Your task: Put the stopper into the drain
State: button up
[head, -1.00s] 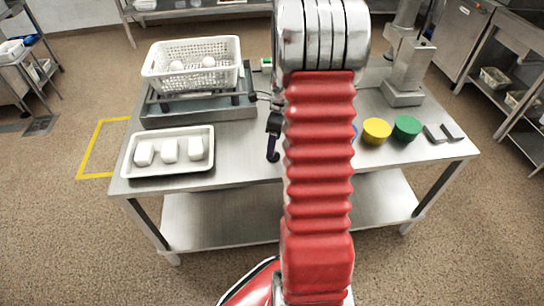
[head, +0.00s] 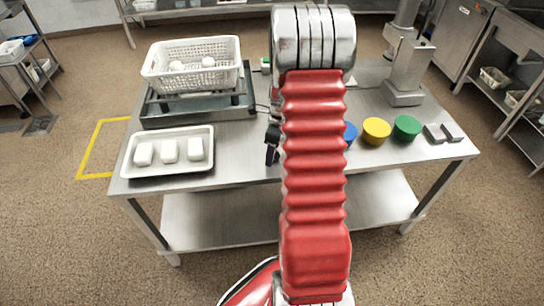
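I cannot make out a stopper or a drain for certain. A grey metal basin (head: 190,117) with a dark rack stands at the table's back left, and a white perforated basket (head: 165,85) rests over it. The basket hides most of the basin's inside. My red arm stands up the middle and hides the table behind it. A dark part of my gripper (head: 272,146) shows just left of the arm, over the table, right of the basin and white tray. Its fingertips are not clear, so I cannot tell whether it is open or holds something.
A white tray (head: 135,168) with white blocks lies front left on the steel table (head: 245,168). Blue (head: 350,134), yellow (head: 376,130) and green (head: 407,127) round pieces stand right of my arm. A metal stand (head: 405,92) is behind.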

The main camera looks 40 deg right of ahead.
jog(key=c, duration=1.3)
jog(key=shift+o, duration=0.2)
jog(key=shift+r, duration=0.1)
notch_tip(320, 180, up, 10)
jog(key=shift+f, duration=0.1)
jog(key=shift+n, duration=0.3)
dwell(0.5)
